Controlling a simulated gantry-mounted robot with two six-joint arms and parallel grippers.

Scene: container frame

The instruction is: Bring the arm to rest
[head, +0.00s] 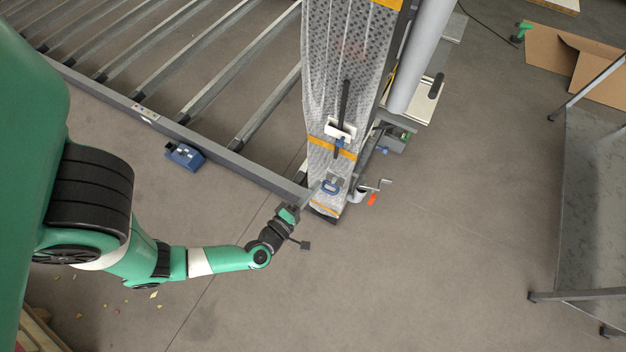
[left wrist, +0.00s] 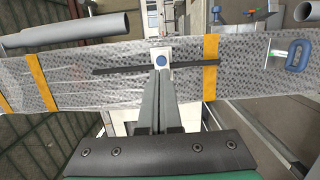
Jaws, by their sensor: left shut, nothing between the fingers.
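My left arm (head: 215,260) is green, black and white and reaches in from the left in the head view. My left gripper (head: 318,186) is at the lower end of a long wrapped panel (head: 348,50), near a blue handle (head: 331,187). In the left wrist view the gripper's two grey fingers (left wrist: 160,75) are together with nothing between them. They point at the wrapped panel (left wrist: 125,62), just below a white plate with a blue disc (left wrist: 161,60). I cannot tell whether the tips touch it. My right gripper is not seen.
A metal frame with parallel bars (head: 210,90) lies at the upper left, with a blue device (head: 184,156) beside it. A grey pipe (head: 420,55) stands right of the panel. A metal table (head: 595,200) is at the far right. The floor between is mostly clear.

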